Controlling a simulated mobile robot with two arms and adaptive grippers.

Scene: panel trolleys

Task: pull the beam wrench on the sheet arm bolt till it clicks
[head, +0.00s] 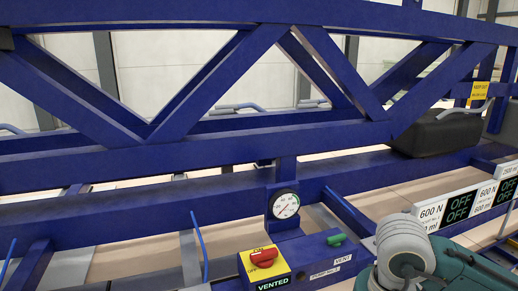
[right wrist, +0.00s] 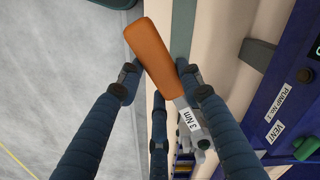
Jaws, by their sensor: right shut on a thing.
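The beam wrench shows in the right wrist view as an orange handle (right wrist: 153,55) with a grey shaft and a white "3 Nm" label (right wrist: 188,119). The shaft's lower end meets a dark rounded part; I cannot make out the bolt there. The wrench and right gripper do not show in the head view, only part of my right arm at lower right. My left gripper is in neither view.
A blue truss frame (head: 225,160) crosses the head view. Below it are a pressure gauge (head: 285,204), a red knob on a yellow plate (head: 263,256) above a "VENTED" display, and a green vent lever (head: 336,239). Grey floor (right wrist: 50,60) lies open at left in the wrist view.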

